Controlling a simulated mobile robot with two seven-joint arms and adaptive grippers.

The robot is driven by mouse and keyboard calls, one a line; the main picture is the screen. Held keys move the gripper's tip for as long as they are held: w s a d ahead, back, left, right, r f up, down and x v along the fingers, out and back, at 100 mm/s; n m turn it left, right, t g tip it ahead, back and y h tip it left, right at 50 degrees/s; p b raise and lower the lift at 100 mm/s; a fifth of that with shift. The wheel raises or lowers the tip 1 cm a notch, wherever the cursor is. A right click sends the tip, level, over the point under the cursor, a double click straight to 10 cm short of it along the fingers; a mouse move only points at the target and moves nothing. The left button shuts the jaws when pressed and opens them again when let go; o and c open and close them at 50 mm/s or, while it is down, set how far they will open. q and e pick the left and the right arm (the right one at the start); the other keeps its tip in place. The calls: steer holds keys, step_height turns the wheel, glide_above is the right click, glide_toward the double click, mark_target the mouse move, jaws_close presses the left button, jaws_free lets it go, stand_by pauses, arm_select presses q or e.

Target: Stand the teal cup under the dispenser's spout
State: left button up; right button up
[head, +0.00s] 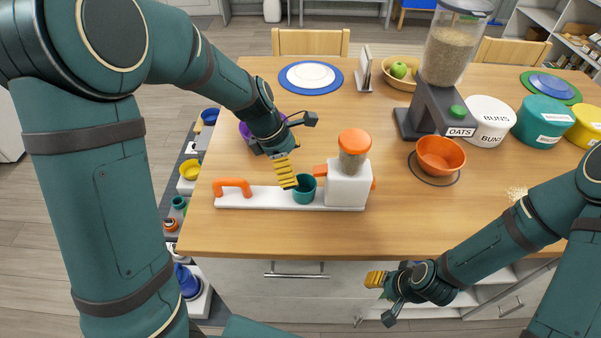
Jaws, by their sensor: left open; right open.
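The teal cup (305,192) stands upright on the white base board (260,197), just left of the white dispenser (348,187) with its orange lid. The dispenser's orange spout (320,170) points left, and the cup's rim sits at or just below its tip; I cannot tell whether they line up exactly. My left gripper (288,181) is open, with its yellow finger at the cup's left side; whether it touches is unclear. My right gripper (376,280) is open and empty, in front of the table's front edge, away from the cup.
An orange handle (232,186) rises from the board's left end. An oats dispenser (445,100) stands behind right, near an orange bowl (440,155). White (490,120) and teal (541,122) canisters stand to the right. The table's front middle is clear.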

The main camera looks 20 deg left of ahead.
arm_select(q)
steer(key=p+v, duration=0.1)
steer(key=v, duration=0.4)
arm_select(e)
steer(key=shift+w+r, duration=0.15)
steer(key=shift+r, duration=0.55)
arm_select(q)
steer(key=shift+f, duration=0.1)
